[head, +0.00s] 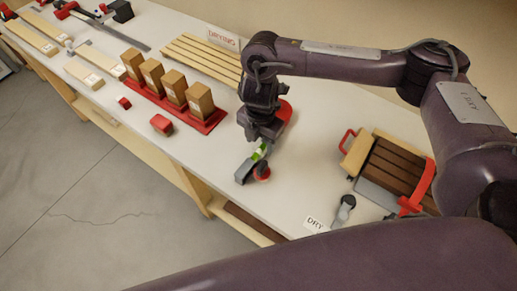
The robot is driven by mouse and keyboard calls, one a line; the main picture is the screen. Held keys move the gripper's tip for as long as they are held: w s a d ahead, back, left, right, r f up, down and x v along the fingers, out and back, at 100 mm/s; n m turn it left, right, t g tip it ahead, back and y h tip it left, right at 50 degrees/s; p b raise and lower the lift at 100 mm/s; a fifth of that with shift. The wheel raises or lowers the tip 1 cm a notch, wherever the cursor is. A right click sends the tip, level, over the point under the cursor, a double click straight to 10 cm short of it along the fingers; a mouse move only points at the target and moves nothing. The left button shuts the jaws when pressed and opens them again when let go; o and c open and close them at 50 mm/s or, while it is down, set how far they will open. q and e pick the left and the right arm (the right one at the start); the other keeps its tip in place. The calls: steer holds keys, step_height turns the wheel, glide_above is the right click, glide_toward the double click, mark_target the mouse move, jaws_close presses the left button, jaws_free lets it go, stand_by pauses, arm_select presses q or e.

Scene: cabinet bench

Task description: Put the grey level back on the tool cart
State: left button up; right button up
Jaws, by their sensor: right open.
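A small grey object with a bright green part, which looks like the grey level (245,171), is on the white bench top near its front edge. My right gripper (262,140) points down right over it and is open. The gripper hides part of the object, and I cannot tell whether the fingers touch it. A red round part (262,173) shows just beside the grey object. My left gripper is not in view. I cannot make out a tool cart in this view.
Wooden blocks stand in a red holder (208,122) on the bench (290,200), with red pieces (161,124) in front. Slats (205,55) lie behind. Floor is clear at left.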

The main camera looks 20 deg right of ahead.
mark_target(258, 150)
steer(key=shift+s+a+f+p, duration=0.15)
steer(key=shift+s+f+p, duration=0.1)
steer(key=shift+f+p, duration=0.6)
steer(key=shift+w+f, duration=0.15)
steer(key=shift+f, duration=0.7)
step_height(258, 150, down, 2)
steer(key=shift+w+f+p, duration=0.1)
steer(key=shift+w+p, duration=0.05)
steer(key=shift+p, duration=0.2)
steer(key=c, duration=0.5)
jaws_close()
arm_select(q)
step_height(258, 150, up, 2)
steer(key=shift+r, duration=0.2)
